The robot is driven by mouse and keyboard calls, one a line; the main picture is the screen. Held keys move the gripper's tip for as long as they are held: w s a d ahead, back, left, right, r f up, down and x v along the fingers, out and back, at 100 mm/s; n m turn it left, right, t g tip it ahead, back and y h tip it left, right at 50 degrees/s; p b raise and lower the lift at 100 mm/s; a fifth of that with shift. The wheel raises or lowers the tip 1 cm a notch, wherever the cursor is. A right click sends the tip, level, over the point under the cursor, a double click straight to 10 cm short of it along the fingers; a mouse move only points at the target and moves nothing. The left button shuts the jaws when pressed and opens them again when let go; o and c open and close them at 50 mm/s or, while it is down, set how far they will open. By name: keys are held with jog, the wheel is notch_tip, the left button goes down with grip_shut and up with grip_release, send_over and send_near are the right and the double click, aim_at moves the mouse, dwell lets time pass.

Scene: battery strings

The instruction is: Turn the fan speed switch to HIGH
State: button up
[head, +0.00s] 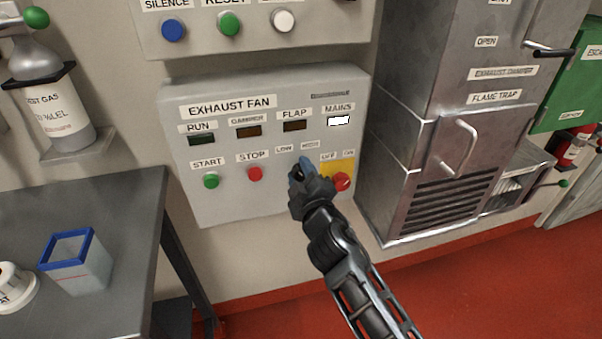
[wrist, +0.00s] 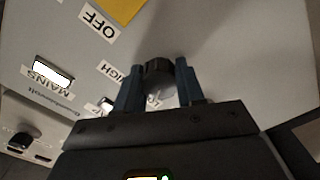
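The fan speed switch (wrist: 159,70) is a round knob with a dark top and a paler side. My gripper (wrist: 158,82) has its two blue fingers on either side of the knob, with no clear gap, so it looks shut on it. In the head view my gripper (head: 299,170) is at the panel below the LOW label (head: 284,148) and the HIGH label (head: 309,146) and hides the switch. The HIGH label also shows left of the fingers in the wrist view (wrist: 109,71). The knob's pointing direction cannot be made out.
The exhaust fan panel (head: 230,200) has a green START button (head: 211,181), a red STOP button (head: 255,174) and a red OFF/ON switch (head: 342,182) on a yellow plate, close right of my gripper. A metal cabinet (head: 400,150) stands to the right; a grey table (head: 130,220) stands left.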

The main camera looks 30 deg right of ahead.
jog(key=c, duration=0.5)
jog(key=shift+f+m+b, duration=0.1)
jog(key=shift+m+b, duration=0.2)
jog(key=m+b, duration=0.2)
jog(key=shift+f+b, duration=0.15)
jog(key=shift+b, duration=0.15)
jog(key=m+b, duration=0.2)
jog(key=m, duration=0.1)
jog(key=shift+b, duration=0.4)
jog(key=m+b, duration=0.4)
jog(key=shift+m+b, duration=0.85)
jog(key=shift+m, duration=0.35)
jog(key=shift+r, duration=0.2)
